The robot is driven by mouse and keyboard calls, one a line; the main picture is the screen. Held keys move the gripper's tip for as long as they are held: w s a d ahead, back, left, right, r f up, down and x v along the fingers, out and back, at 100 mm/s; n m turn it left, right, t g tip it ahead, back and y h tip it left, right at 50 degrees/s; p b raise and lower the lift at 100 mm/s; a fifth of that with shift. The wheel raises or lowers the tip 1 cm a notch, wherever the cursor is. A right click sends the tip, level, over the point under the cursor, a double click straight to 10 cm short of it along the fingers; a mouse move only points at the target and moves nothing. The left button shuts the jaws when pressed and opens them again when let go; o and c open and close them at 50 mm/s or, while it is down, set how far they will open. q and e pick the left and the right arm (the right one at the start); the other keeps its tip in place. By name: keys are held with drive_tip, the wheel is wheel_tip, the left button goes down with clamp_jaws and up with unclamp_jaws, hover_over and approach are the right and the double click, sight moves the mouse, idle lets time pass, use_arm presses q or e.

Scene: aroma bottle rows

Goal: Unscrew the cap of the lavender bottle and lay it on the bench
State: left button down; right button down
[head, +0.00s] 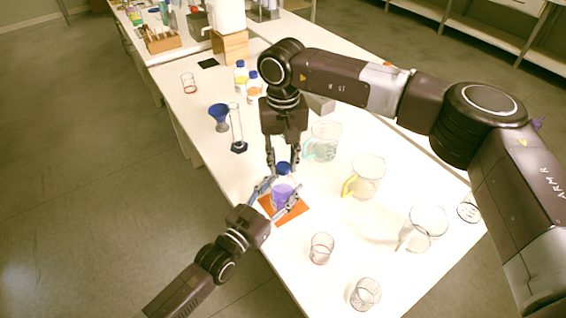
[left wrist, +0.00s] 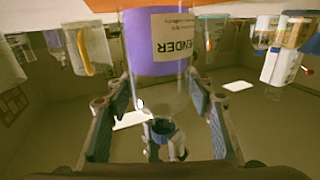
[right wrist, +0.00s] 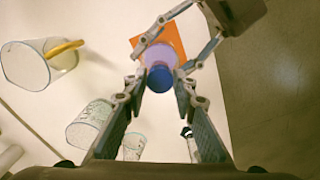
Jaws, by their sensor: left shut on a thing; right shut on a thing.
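The lavender bottle (head: 282,192) is clear with purple contents and stands upright on an orange mat (head: 298,214). The left wrist view shows it upside down, with a label (left wrist: 172,35) ending in "ENDER". My left gripper (head: 280,191) is shut around the bottle's body from the near side. The blue cap (head: 284,167) is at the bottle's top; it also shows in the right wrist view (right wrist: 160,79). My right gripper (head: 283,170) points down from above and is shut on the cap. I cannot tell whether a gap lies between cap and bottle.
Glass beakers with a teal handle (head: 323,142) and a yellow handle (head: 367,178) stand right of the bottle. Small beakers (head: 321,248) stand nearer. A blue funnel (head: 219,115) and a cylinder (head: 236,130) stand at left. White bench (head: 285,258) is bare just before the mat.

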sight(283, 166)
drive_tip(key=shift+r, duration=2)
use_arm(q)
drive_tip(key=c, duration=0.9)
unclamp_jaws()
drive_tip(key=shift+o, duration=0.2)
drive_tip(key=shift+s, duration=0.1)
